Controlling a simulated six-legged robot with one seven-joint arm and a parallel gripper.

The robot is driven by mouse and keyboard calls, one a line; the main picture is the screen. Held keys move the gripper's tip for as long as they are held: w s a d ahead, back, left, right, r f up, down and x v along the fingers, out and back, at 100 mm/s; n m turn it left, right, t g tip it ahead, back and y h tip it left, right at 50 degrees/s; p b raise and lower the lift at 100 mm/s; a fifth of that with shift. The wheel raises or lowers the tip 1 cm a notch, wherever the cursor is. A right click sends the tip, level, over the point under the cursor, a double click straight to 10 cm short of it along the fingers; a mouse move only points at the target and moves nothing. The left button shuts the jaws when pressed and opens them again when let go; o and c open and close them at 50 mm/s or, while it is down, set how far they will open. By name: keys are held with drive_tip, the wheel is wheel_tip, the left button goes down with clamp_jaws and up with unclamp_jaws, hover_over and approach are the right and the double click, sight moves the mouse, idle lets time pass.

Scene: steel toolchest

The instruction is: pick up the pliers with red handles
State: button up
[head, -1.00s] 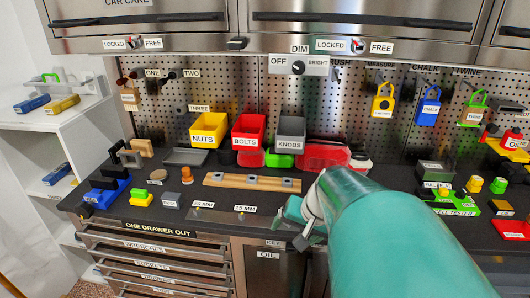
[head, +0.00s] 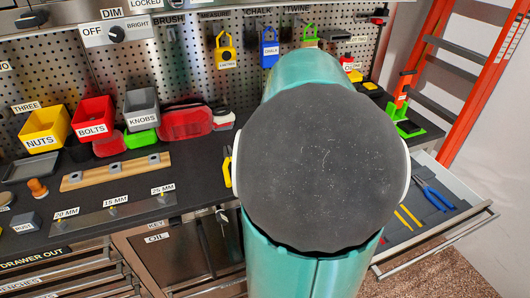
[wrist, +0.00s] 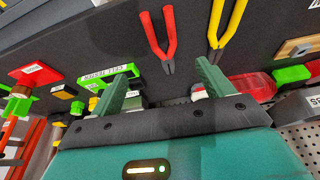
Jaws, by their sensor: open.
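The pliers with red handles (wrist: 158,36) lie on the dark bench top in the wrist view, handles toward the top of the picture and dark jaws pointing down. My gripper (wrist: 160,68) is open and empty. Its two green fingers stand one on each side of the line of the pliers' jaws, with the handles beyond the fingertips. I cannot tell the height gap. In the head view my arm hides the red pliers and the gripper.
Yellow-handled pliers (wrist: 228,24) lie beside the red ones; part shows in the head view (head: 227,168). A red case (head: 185,122) stands at the back. An open drawer (head: 415,215) at right holds blue-handled pliers (head: 434,194). An orange ladder (head: 430,50) stands behind.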

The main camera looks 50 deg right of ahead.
drive_tip(key=x, duration=0.8)
drive_tip(key=shift+w+a+f, duration=0.15)
drive_tip(key=shift+a, duration=0.1)
drive_tip(key=shift+x, duration=2.45)
drive_tip(key=shift+f, duration=0.15)
drive_tip(key=c, duration=1.2)
drive_tip(key=shift+o, duration=0.2)
